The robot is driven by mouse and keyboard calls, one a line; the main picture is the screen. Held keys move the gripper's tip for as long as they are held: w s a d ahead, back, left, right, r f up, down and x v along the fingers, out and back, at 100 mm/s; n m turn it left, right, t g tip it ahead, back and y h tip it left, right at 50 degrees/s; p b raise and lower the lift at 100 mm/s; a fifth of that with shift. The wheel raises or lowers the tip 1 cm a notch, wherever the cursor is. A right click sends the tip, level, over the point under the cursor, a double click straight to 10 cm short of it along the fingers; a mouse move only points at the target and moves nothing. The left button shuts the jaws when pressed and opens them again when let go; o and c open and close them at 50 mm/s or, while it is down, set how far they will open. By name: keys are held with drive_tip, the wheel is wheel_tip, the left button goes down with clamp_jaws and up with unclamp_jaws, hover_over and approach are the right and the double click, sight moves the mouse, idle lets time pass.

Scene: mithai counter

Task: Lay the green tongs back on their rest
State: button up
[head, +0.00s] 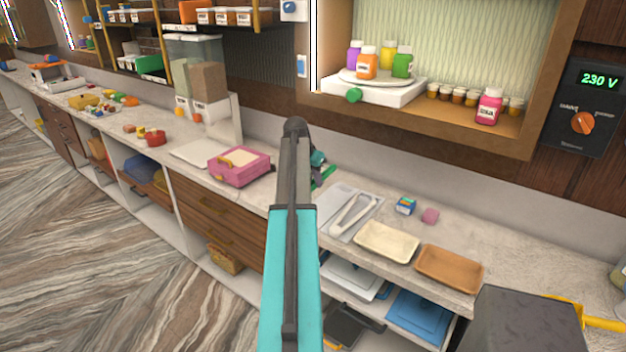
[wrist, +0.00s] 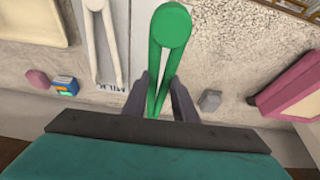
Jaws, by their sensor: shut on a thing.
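The green tongs (wrist: 170,28) are between the two fingers of my gripper (wrist: 160,92) in the wrist view, with the round hinge end pointing away from the gripper. The gripper is shut on their arms. In the head view a bit of the green tongs (head: 326,176) shows beside my arm, over the counter; my arm hides most of the gripper. White tongs (head: 350,216) lie on a pale labelled sheet (head: 334,199) right of my arm; they also show in the wrist view (wrist: 92,40). I cannot make out a separate rest for the green tongs.
A pink box (head: 238,166) stands left of my arm. A cream tray (head: 387,243), brown tray (head: 449,268), small blue box (head: 405,205) and pink block (head: 430,215) are to the right. A small grey block (wrist: 210,100) lies beside the gripper. A wall niche (head: 430,140) is behind.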

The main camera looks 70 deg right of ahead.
drive_tip(key=shift+f+b, duration=2.35)
drive_tip(key=shift+f, duration=2.85)
drive_tip(key=o, duration=1.6)
drive_tip(key=shift+o, duration=0.3)
drive_tip(key=o, duration=0.5)
drive_tip(key=shift+r, duration=0.1)
drive_tip(key=b+v, duration=0.3)
drive_tip(key=v, duration=1)
drive_tip(key=shift+a+r, duration=0.2)
drive_tip(key=shift+r, duration=0.1)
